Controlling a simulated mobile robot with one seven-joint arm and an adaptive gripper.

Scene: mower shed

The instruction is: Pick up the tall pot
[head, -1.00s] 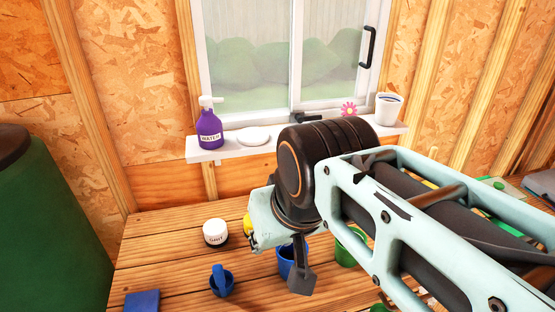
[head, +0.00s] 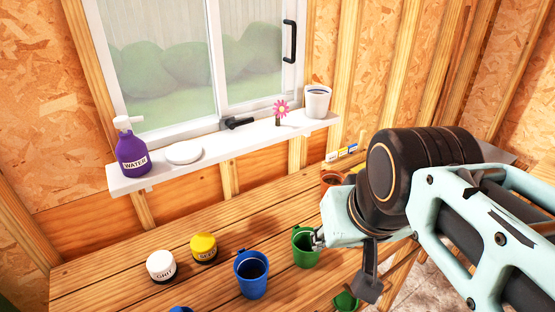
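Several pots are in the head view, and I cannot tell for certain which is the tall pot. A blue pot (head: 252,276) stands upright on the bench. A green pot (head: 303,248) stands to its right, and a smaller green container (head: 346,300) is nearer the front edge. A white pot (head: 317,102) stands on the windowsill. A terracotta pot (head: 331,178) is partly hidden behind my arm. My gripper (head: 318,240) appears beside the green pot in the picture, mostly hidden by my wrist. Contact and finger opening cannot be made out.
The wooden bench (head: 130,262) has free boards at the back left. A white grit jar (head: 161,266) and a yellow jar (head: 204,248) stand left of the blue pot. The windowsill (head: 235,146) holds a purple water bottle (head: 131,150), a white saucer (head: 184,152) and a pink flower (head: 281,110).

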